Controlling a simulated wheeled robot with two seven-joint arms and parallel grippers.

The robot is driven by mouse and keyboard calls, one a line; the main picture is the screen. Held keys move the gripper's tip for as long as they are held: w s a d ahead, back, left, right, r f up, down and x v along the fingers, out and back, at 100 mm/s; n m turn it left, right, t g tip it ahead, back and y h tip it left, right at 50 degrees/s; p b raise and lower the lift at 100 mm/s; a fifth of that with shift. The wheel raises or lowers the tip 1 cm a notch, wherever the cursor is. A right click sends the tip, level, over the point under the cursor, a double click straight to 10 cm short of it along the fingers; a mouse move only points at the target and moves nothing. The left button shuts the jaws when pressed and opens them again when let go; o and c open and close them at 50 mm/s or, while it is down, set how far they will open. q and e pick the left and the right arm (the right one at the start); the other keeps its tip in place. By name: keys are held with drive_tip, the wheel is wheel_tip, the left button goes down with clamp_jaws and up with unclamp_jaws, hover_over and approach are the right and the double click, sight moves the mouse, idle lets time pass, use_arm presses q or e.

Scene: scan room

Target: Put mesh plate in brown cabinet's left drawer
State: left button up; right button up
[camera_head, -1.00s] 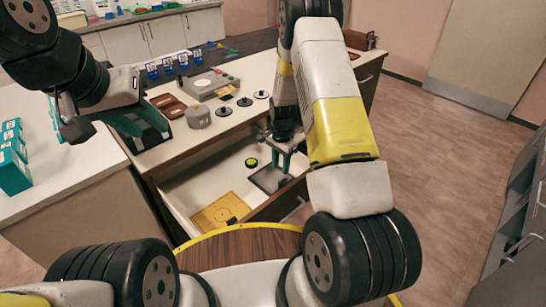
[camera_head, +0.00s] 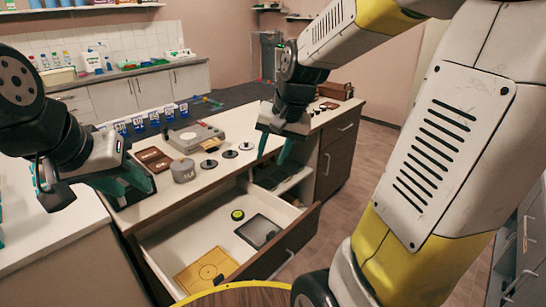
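The brown cabinet (camera_head: 335,165) has a white top, and its left drawer (camera_head: 305,222) is pulled open. The mesh plate, which looks like a dark square with a grey frame (camera_head: 259,231), lies flat on the drawer floor near the drawer's front. My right gripper (camera_head: 274,149) is above the cabinet's top front edge, apart from the plate, with its teal fingers spread and nothing seen between them. My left gripper (camera_head: 92,188) hangs at the left near the white top, fingers apart and seemingly empty.
The drawer also holds a yellow square plate (camera_head: 207,271) and a green-black round piece (camera_head: 237,215). An open compartment (camera_head: 283,179) shows right of the drawer.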

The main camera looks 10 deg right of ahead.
drive_tip(key=s+r+n+t, duration=0.2)
drive_tip(key=s+r+n, duration=0.2)
drive_tip(key=s, duration=0.9)
drive_tip(key=shift+s+a+r, duration=0.15)
drive_tip(key=shift+a+r, duration=0.1)
drive_tip(key=shift+r, duration=0.3)
